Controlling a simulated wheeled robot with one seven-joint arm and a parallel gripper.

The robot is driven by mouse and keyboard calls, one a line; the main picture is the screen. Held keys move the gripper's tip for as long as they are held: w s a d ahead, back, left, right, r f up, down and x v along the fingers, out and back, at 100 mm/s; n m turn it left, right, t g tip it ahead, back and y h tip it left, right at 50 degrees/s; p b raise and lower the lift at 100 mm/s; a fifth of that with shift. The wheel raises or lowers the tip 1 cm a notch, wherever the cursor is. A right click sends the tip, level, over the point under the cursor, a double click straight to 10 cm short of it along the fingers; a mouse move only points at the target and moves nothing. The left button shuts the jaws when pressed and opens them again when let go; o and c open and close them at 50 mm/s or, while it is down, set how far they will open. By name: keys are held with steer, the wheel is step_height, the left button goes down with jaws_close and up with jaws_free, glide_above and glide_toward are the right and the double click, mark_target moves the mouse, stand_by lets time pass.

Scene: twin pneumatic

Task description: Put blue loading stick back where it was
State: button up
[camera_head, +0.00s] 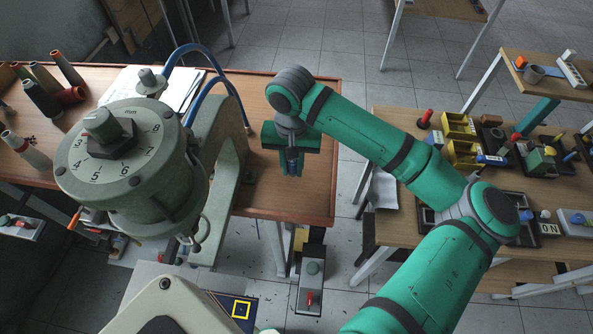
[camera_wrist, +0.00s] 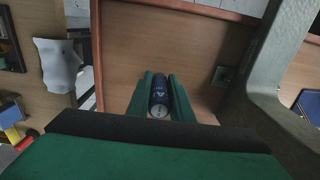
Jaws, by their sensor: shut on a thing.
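The blue loading stick (camera_wrist: 159,92) shows in the wrist view as a dark blue cylinder with a pale round end towards the camera. My gripper (camera_wrist: 161,78) is shut on it, with a green finger on each side. In the head view my gripper (camera_head: 291,166) hangs over the right part of the wooden table (camera_head: 310,115), to the right of the grey-green press (camera_head: 135,165). The stick is hard to make out there between the fingers. Its far end is hidden in the wrist view, and I cannot tell whether it touches the table.
The press frame (camera_wrist: 275,105) stands close on the right in the wrist view. Blue hoses (camera_head: 215,62) arch behind the press. Several spools (camera_head: 42,98) stand at the far left. A second table (camera_head: 395,140) with yellow bins (camera_head: 460,126) is at right, across a floor gap.

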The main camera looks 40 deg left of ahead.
steer(key=shift+w+d+f, duration=0.15)
steer(key=shift+d+f, duration=0.05)
steer(key=shift+f, duration=0.6)
steer(key=shift+f, duration=0.15)
steer(key=o, duration=0.9)
step_height(320, 180, up, 12)
steer(key=shift+r, duration=0.2)
steer(key=shift+a, duration=0.1)
